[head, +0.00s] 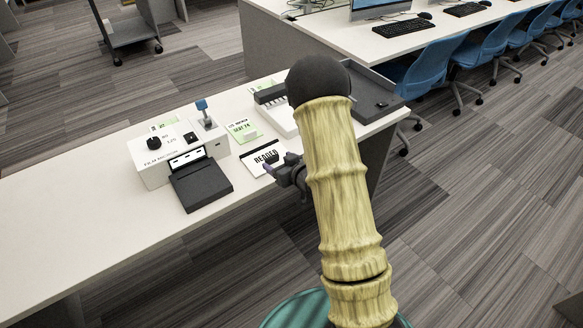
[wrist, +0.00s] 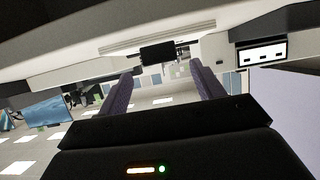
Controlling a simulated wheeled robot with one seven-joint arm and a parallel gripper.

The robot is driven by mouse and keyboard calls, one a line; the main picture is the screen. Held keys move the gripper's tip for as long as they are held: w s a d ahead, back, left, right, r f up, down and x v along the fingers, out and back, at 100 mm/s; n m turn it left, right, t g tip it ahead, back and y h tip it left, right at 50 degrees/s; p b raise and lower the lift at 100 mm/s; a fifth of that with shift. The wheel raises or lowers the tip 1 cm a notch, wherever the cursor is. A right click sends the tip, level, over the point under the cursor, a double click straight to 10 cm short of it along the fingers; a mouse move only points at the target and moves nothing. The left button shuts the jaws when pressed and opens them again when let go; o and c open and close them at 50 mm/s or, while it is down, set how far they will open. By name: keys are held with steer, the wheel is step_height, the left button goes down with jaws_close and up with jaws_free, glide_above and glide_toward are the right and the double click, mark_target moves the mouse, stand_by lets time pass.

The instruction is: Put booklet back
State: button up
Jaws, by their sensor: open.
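A flat white booklet-like item (head: 260,163) with a black lettered band lies near the front edge of the table in the head view. My gripper (head: 272,168) is at its right side, low by the table edge. In the wrist view my gripper (wrist: 163,88) is open, its two fingers apart with nothing clearly held between them. A dark block (wrist: 157,53) and a pale strip show beyond the fingertips; I cannot tell whether the strip is the booklet. My arm hides part of the table, and touch between gripper and booklet cannot be told.
A green-and-white card (head: 243,131) lies behind. A dark grey tray (head: 372,100) is at the right end. The white table (head: 75,215) is clear at left.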

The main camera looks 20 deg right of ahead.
steer(key=v, duration=0.6)
steer(key=shift+s, duration=0.3)
steer(key=shift+d+r, duration=0.1)
steer(key=shift+r, duration=0.1)
steer(key=s+a+r+m+g+h, duration=0.1)
steer(key=s+r+g+h, duration=0.1)
steer(key=s+g, duration=0.3)
steer(key=s+a+r+m+g+h, duration=0.1)
steer(key=s+r+g, duration=0.4)
steer(key=s, duration=0.8)
steer(key=shift+s+a+r+m+h, duration=0.25)
steer(key=shift+s+a+m+h, duration=0.15)
steer(key=shift+m+h, duration=0.3)
steer(key=w+p+v, duration=0.2)
steer(key=p+v, duration=0.6)
steer(key=w+r+p+v, duration=0.1)
steer(key=p+v, duration=0.6)
steer(key=p, duration=0.1)
steer(key=shift+w+d+r, duration=0.15)
steer(key=shift+w+r, duration=0.2)
